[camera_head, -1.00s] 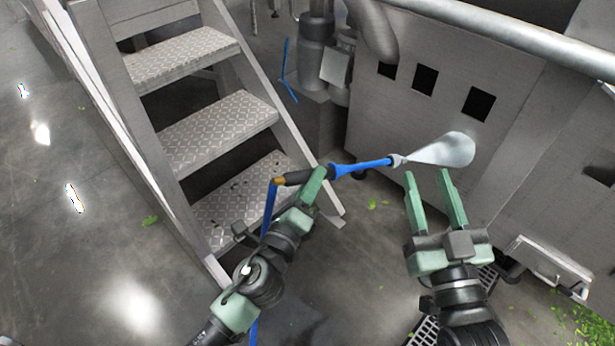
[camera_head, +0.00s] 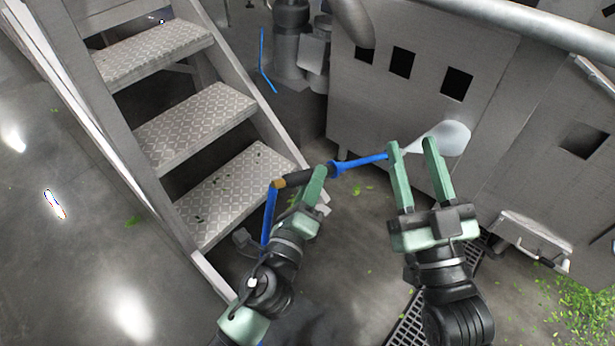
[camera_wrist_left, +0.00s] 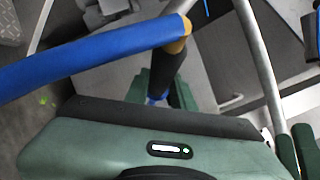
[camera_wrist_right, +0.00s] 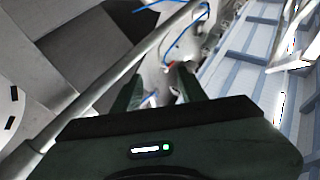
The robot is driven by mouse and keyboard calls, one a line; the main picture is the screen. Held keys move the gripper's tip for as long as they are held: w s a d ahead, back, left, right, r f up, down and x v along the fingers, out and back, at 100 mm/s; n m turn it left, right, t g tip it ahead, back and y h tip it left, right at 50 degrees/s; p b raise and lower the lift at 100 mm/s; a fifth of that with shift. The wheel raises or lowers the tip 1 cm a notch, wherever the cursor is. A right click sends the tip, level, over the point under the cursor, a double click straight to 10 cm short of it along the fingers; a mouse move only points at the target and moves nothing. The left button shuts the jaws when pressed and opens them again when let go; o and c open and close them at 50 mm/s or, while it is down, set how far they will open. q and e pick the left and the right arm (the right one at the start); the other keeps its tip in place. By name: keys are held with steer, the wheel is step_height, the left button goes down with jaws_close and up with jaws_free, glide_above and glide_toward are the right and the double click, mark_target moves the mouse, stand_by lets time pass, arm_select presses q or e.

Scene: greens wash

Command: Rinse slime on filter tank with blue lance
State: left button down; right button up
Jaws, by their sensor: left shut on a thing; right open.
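The blue lance (camera_head: 362,161) has a black grip, a brass fitting and a blue hose, and a pale spray cone fans from its tip. My left gripper (camera_head: 308,190) is shut on its black grip; in the left wrist view the hose (camera_wrist_left: 90,58) crosses in front. My right gripper (camera_head: 412,150) is open and empty, its fingers overlapping the spray and lance tip in the head view. The grey metal tank (camera_head: 400,110) with square dark openings stands behind, and the spray reaches toward its wall. I cannot make out slime on it.
Metal steps (camera_head: 205,120) with tread plates stand at the left. Green leaf bits (camera_head: 575,305) lie on the floor at the right. A floor grate (camera_head: 408,325) lies beside my right arm. A horizontal pipe (camera_head: 500,18) runs along the tank's top.

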arm_select(q)
steer(key=shift+s+d+b, duration=0.3)
steer(key=shift+s+d, duration=0.45)
steer(key=shift+d, duration=0.25)
steer(key=s+d, duration=0.1)
steer(key=s+d+b, duration=0.1)
steer(key=d, duration=0.1)
steer(key=shift+s+d+r, duration=0.1)
steer(key=shift+s, duration=0.05)
arm_select(e)
steer(key=s+r+t+y, duration=0.1)
steer(key=s+r+t, duration=0.3)
steer(key=r, duration=0.2)
steer(key=shift+s+d+y, duration=0.2)
steer(key=shift+s+y, duration=0.1)
arm_select(q)
steer(key=c, duration=1.8)
jaws_free()
steer(key=shift+c, duration=0.8)
